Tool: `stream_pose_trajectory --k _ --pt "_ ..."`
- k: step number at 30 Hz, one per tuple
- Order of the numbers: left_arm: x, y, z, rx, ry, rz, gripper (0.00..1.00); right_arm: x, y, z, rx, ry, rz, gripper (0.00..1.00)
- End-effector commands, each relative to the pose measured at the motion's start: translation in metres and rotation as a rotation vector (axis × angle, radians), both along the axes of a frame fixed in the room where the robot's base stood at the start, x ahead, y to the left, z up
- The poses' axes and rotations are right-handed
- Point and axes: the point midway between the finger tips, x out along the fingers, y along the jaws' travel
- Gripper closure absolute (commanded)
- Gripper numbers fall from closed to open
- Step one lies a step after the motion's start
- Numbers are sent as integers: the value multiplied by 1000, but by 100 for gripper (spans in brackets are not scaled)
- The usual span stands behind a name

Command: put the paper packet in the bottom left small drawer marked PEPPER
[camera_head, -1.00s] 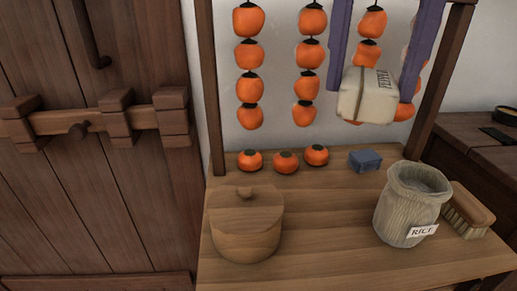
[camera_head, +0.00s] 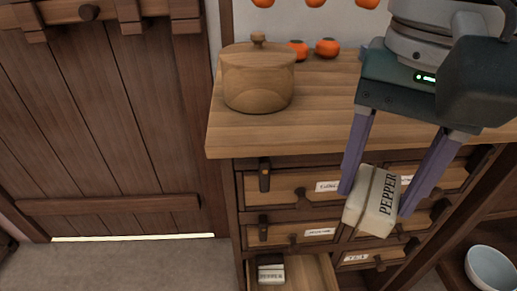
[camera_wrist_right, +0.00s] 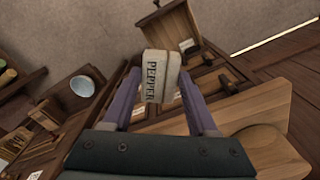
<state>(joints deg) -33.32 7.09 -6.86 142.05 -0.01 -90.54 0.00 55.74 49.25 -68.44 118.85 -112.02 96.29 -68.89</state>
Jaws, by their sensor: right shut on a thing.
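My right gripper (camera_head: 376,201) is shut on the paper packet (camera_head: 364,205), a cream block marked PEPPER. It holds the packet tilted in front of the drawer fronts. The packet also shows between the fingers in the right wrist view (camera_wrist_right: 160,78). The bottom left small drawer (camera_head: 308,272) is pulled out below and left of the packet. A small pale block with dark lettering (camera_head: 271,274) shows inside it. Its front is cut off by the picture's lower edge, so I cannot read its mark. In the wrist view the open drawer (camera_wrist_right: 165,32) lies beyond the packet. My left gripper is out of view.
Other labelled drawers (camera_head: 290,187) with knobs are shut around the packet. A lidded wooden pot (camera_head: 258,80) stands on the tabletop (camera_head: 300,125), with persimmons (camera_head: 326,47) behind. A white bowl (camera_head: 491,268) sits low at right. A plank door (camera_head: 110,130) stands at left.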

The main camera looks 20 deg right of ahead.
Motion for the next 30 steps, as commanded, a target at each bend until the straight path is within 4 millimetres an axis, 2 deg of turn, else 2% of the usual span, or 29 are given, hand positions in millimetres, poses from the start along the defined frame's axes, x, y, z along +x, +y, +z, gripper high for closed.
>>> stream_pose_trajectory --k 1,3,9,15,18,21,26,30 --pt "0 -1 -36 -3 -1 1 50 -9 0 -47 -2 5 -62 95" --pt "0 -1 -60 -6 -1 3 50 -19 -1 -84 -4 5 -160 95" --pt "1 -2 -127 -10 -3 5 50 -52 2 -185 -6 -1 -434 95" --pt "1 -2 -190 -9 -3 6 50 -89 8 -273 -3 -5 -697 95" --pt "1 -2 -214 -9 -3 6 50 -104 11 -304 1 -5 -808 95" --pt "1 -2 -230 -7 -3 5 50 -115 14 -325 6 -6 -894 95" --pt "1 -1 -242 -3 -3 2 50 -124 16 -340 12 -7 -974 95" --pt "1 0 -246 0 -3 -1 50 -108 12 -342 13 -14 -995 95"
